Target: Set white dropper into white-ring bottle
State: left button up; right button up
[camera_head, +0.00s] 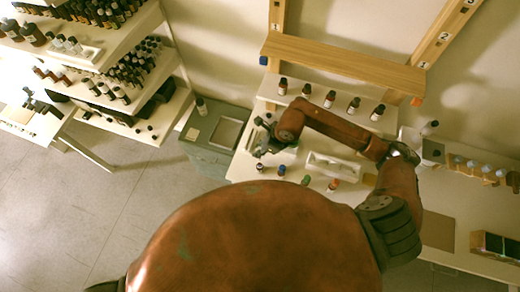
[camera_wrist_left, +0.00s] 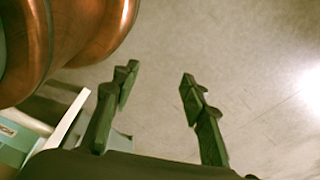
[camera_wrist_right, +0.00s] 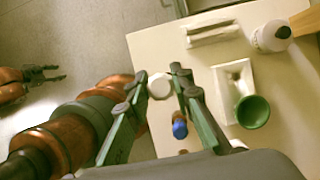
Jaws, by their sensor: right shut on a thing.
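My right gripper (camera_wrist_right: 166,86) is shut on a round white piece, the white dropper (camera_wrist_right: 160,87), as the right wrist view shows. In the head view this gripper (camera_head: 262,142) hangs over the left end of the white table (camera_head: 243,172), where the dropper is too small to make out. I cannot tell which bottle has the white ring. My left gripper (camera_wrist_left: 157,82) is open and empty above the floor, away from the table.
A white tray (camera_head: 335,166) lies on the table. A row of dark bottles (camera_head: 330,98) stands behind my right arm, below a wooden rack (camera_head: 345,65). A grey cabinet (camera_head: 205,148) adjoins the table's left end. Bottle shelves (camera_head: 150,100) stand further left.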

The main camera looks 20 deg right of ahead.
jog(key=shift+f+b, duration=0.45)
jog(key=shift+f, duration=0.15)
notch_tip(320, 180, down, 2)
jog(key=shift+f+b, duration=0.1)
jog(key=shift+b, duration=1)
pick_arm(q)
jog(key=f, duration=0.1)
jog(key=s+f, duration=0.1)
jog(key=f, duration=0.2)
jog(key=shift+s+a+f+b, duration=0.1)
jog(key=shift+s+a+b, duration=0.05)
jog(key=shift+s+b, duration=0.2)
pick_arm(e)
jog(key=shift+f, duration=0.35)
pick_arm(q)
jog(key=shift+w, duration=0.2)
jog(key=shift+f+b, duration=0.35)
pick_arm(e)
jog(key=shift+f, duration=0.2)
pick_arm(q)
jog(key=shift+f, duration=0.15)
pick_arm(e)
jog(key=shift+f, duration=0.15)
